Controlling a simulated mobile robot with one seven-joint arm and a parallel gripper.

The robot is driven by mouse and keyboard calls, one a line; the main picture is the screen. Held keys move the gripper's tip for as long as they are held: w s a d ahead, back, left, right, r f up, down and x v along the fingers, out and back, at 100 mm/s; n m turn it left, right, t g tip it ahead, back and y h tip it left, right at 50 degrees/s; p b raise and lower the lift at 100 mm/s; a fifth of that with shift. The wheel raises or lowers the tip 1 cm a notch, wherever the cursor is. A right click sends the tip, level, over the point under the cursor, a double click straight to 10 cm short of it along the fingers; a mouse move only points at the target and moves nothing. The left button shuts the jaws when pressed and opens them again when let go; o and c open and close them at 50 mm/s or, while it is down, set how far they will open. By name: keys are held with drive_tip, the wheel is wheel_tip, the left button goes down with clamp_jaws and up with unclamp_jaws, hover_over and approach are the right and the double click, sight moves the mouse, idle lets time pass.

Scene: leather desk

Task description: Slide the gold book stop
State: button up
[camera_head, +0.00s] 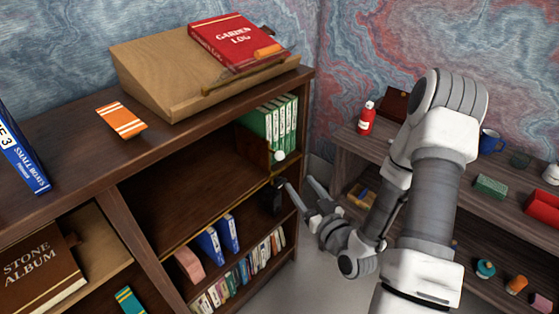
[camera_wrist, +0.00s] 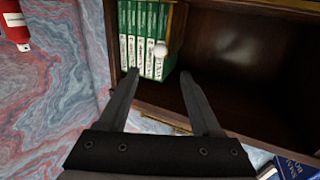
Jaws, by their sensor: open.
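A brown-gold upright panel (camera_head: 254,147) with a pale round knob (camera_head: 279,155) stands against the left side of a row of green books (camera_head: 284,122) on the upper shelf; I take it to be the book stop. In the wrist view the panel (camera_wrist: 177,38) is at the right of the green books, with the knob (camera_wrist: 160,49) in front. My gripper (camera_head: 303,188) is open and empty, outside the shelf front, below and right of the knob. In the wrist view its two fingers (camera_wrist: 159,78) point toward the books and knob, apart from them.
A gold rail (camera_head: 210,199) runs along the shelf's front edge. The shelf left of the panel is bare. Several books and a black object (camera_head: 271,196) stand on the shelf below. A sloped wooden stand (camera_head: 150,75) with a red book (camera_head: 235,42) is on top. A side table (camera_head: 480,205) stands right.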

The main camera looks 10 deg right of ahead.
sight(282, 159)
drive_tip(key=b+x, duration=1.1)
drive_tip(key=x, duration=0.3)
idle(0.3)
drive_tip(key=shift+d, duration=0.1)
clamp_jaws()
idle(1.3)
